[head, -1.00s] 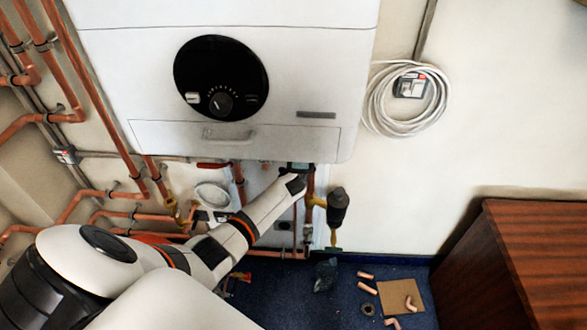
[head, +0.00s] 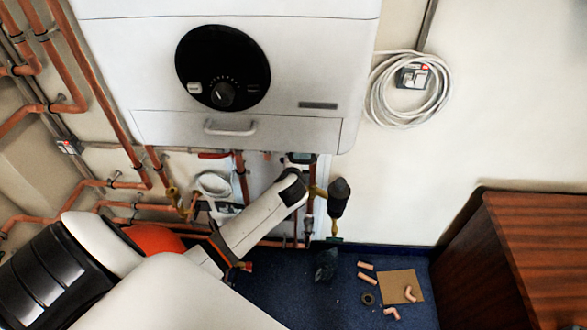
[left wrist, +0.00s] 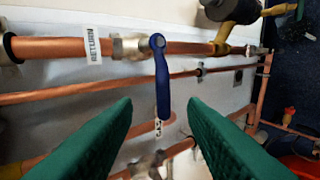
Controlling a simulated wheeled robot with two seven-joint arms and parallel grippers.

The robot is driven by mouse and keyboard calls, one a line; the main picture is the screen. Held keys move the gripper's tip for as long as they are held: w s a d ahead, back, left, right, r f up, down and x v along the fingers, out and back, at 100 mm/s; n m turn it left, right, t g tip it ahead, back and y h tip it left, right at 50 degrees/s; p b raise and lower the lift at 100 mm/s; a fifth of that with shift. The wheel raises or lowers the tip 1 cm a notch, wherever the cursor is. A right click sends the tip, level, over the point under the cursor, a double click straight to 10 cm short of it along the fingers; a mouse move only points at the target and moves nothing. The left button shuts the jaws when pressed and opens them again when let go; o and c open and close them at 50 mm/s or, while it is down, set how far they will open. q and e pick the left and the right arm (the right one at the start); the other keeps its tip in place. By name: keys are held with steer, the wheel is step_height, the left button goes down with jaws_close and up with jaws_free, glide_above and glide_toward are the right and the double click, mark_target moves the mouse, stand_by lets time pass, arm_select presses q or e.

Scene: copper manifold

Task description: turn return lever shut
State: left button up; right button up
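The blue return lever (left wrist: 163,85) shows in the left wrist view. It is pivoted on a valve in a copper pipe, beside a white label reading RETURN (left wrist: 94,43). Its handle lies across the pipe. My left gripper (left wrist: 159,102) has two green fingers, spread apart. The lever's free end is between the fingertips, with a visible gap on each side. In the head view my left arm reaches under the white boiler (head: 330,127). Its fingers and the blue lever cannot be made out there. My right gripper is in neither view.
A yellow fitting with a dark cylinder (head: 339,197) stands just right of my left wrist. Copper pipes (head: 100,90) run along the left wall. Loose copper elbows and a cardboard piece (head: 398,282) lie on the blue floor. A wooden cabinet (head: 535,250) stands at the right.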

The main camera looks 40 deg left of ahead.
arm_select(q)
steer(key=shift+s+d+r, duration=0.15)
steer(key=shift+s, duration=0.05)
stand_by(0.5)
steer(key=s+d+f+n+g+h+b, duration=0.1)
steer(key=s+d+f+g, duration=0.1)
steer(key=s+f, duration=0.6)
steer(key=s+d+f+n+g+h, duration=0.15)
steer(key=s+f, duration=0.25)
steer(key=f, duration=0.8)
steer(key=s+d+f+n+g+h+b, duration=0.1)
steer(key=s+d+f+h, duration=0.15)
steer(key=s+f, duration=0.55)
steer(key=s+d+f+n+g, duration=0.1)
steer(key=s+d+f+n, duration=0.1)
steer(key=s+f, duration=0.3)
steer(key=s+d+f+n+g+h, duration=0.1)
steer(key=s+f, duration=0.4)
steer(key=s, duration=0.8)
steer(key=s+d+f+n+g, duration=0.2)
steer(key=s+f, duration=0.4)
steer(key=s, duration=0.3)
steer(key=d+n, duration=0.1)
steer(key=d, duration=0.1)
steer(key=shift+s+d+b, duration=0.35)
